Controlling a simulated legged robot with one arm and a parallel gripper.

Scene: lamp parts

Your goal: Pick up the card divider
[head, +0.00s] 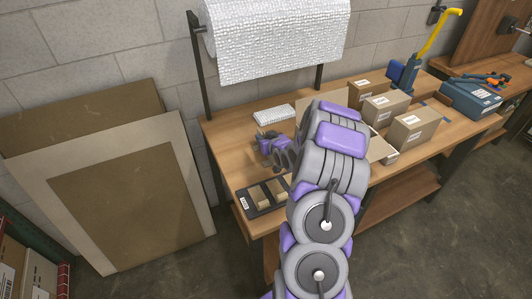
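I cannot single out the card divider with certainty. A dark tray (247,204) with a white label lies at the near left corner of the workbench, and small tan cardboard-like pieces (259,196) stand in it. My arm reaches over the bench from the bottom of the view. My gripper (267,150) seems to be the grey and purple end left of the arm, above the bench and behind the tray. Its fingers are too small and overlapped to show whether they are open or shut. My arm hides part of the bench middle.
The wooden workbench (222,140) carries several closed cardboard boxes (412,128) at right and a bubble-wrap piece (274,114) at the back. A wrap roll (275,40) hangs above. A blue case (470,98) stands far right. Large cardboard sheets (120,200) lean at left.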

